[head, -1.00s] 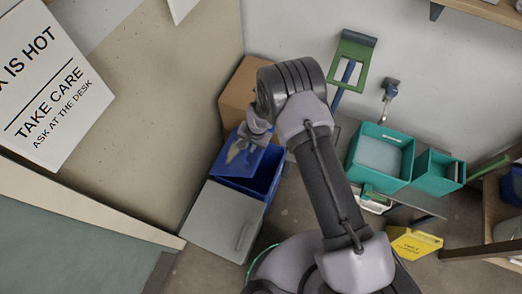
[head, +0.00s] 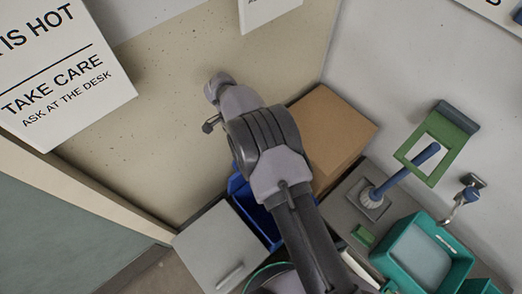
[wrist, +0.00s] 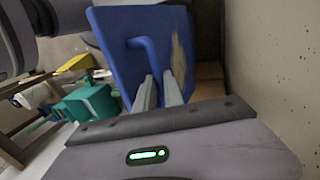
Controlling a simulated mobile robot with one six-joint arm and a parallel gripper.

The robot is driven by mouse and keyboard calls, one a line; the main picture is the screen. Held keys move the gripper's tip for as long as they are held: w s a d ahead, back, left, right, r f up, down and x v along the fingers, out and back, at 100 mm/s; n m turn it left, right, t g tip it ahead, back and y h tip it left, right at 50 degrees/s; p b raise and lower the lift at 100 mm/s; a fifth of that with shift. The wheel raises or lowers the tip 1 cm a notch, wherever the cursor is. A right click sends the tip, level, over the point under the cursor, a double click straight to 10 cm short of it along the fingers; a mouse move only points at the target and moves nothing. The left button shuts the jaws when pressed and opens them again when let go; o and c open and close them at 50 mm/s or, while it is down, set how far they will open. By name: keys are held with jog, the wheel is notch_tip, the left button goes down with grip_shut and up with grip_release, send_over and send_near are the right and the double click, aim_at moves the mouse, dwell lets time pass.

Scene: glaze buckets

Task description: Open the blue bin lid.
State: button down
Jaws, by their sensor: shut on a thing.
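The blue bin (head: 262,222) stands beside a grey box, partly hidden behind my arm in the head view. Its inside shows dark blue. The blue lid (wrist: 112,45) fills the middle of the wrist view as a flat panel, tilted steeply up, with a tan patch on it. A bent blue handle (wrist: 142,44) sticks out from the lid. My gripper (wrist: 160,82) has its two grey fingers closed on the lower end of this handle. In the head view my arm hides the fingers and nearly all of the lid.
A cardboard box (head: 332,135) stands behind the bin on the right. The grey box (head: 222,245) stands at the left, by the wall. A brush (head: 405,172), a green frame (head: 440,145) and a teal tub (head: 425,250) are to the right. The beige wall (head: 170,130) is close to my wrist.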

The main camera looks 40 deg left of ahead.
jog(key=shift+w+a, duration=0.1)
jog(key=shift+a, duration=0.2)
jog(key=c, duration=1.5)
grip_release()
jog(key=shift+o, duration=0.2)
jog(key=p+v, duration=0.2)
jog(key=v, duration=0.5)
jog(key=shift+r, duration=0.25)
jog(key=shift+f, duration=0.1)
